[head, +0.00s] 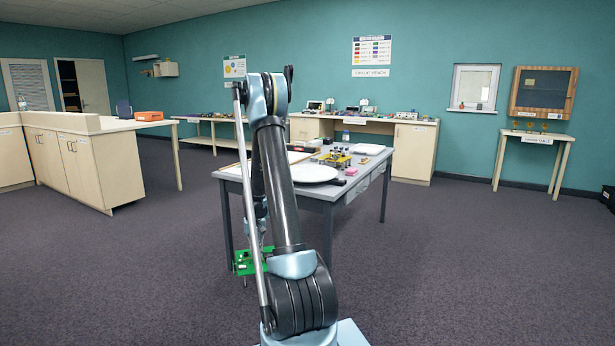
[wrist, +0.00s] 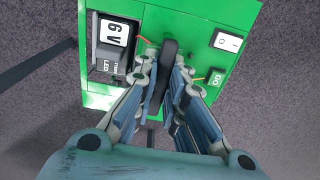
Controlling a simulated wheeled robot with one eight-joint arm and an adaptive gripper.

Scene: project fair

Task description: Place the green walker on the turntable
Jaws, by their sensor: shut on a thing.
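The green walker (wrist: 205,30) fills the upper part of the wrist view, with a 6V battery box, a white rocker switch and a dark upright piece in its middle. My gripper (wrist: 162,76) is shut on that dark piece. In the head view the walker (head: 244,264) hangs above the floor, in front of the table's near left leg, partly hidden by my arm. A white round disc, which looks like the turntable (head: 314,174), lies on the grey table's near part, to the right of my arm. The arm covers part of its left side.
The grey table (head: 344,189) also holds a yellow framed device (head: 335,159), a pink block (head: 351,171) and another white item (head: 368,149) at the back. A cream cabinet (head: 85,165) stands left. The carpet around the table is clear.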

